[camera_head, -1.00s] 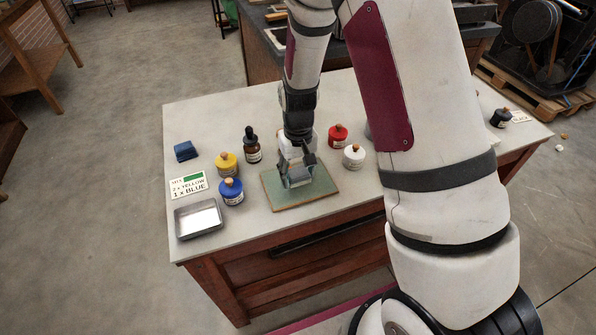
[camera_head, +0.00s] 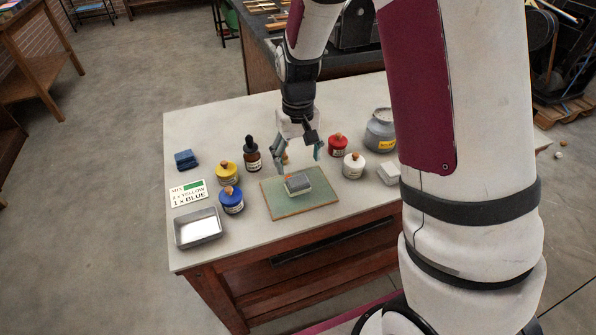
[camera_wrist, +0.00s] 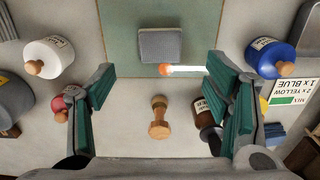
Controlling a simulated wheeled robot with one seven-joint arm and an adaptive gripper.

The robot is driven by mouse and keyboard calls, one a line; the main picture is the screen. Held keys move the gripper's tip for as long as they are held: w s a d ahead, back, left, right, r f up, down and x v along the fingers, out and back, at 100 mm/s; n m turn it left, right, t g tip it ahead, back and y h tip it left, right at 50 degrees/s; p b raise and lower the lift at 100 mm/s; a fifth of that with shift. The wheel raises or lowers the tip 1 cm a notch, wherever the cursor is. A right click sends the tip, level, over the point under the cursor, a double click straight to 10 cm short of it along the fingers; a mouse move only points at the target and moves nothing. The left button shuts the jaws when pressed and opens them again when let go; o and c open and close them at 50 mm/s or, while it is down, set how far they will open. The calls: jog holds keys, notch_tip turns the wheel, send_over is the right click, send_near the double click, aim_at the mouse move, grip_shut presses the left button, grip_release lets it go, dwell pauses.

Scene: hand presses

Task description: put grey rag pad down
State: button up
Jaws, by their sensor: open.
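The grey rag pad (camera_head: 298,184) lies on the green mat (camera_head: 325,200) on the table; the pad also shows in the wrist view (camera_wrist: 160,45). My gripper (camera_head: 303,152) is open and empty, raised above and behind the pad, apart from it. In the wrist view its two green-lined fingers (camera_wrist: 167,105) stand wide apart, with the pad beyond them at the top. A small wooden-handled tool (camera_wrist: 159,117) shows between the fingers, lower down. A thin white item with an orange tip (camera_wrist: 180,71) shows beside the pad in the wrist view.
Yellow (camera_head: 228,172), blue (camera_head: 231,200), red (camera_head: 337,146) and white (camera_head: 353,165) jars stand around the mat. A dark dropper bottle (camera_head: 252,153), a metal tray (camera_head: 198,228), a recipe card (camera_head: 188,193) and a blue cloth stack (camera_head: 186,159) are at left. A grey jar (camera_head: 380,130) stands at right.

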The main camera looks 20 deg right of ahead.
jog(key=s+r+t, duration=0.1)
jog(key=s+r, duration=0.4)
jog(key=r, duration=0.4)
jog(key=s+r+t, duration=0.1)
jog(key=s+r, duration=0.5)
jog(key=r, duration=0.2)
jog(key=s+r+t, duration=0.2)
jog(key=s+r, duration=0.2)
jog(key=s, duration=1)
jog(key=shift+d+r, duration=0.15)
jog(key=shift+r, duration=0.15)
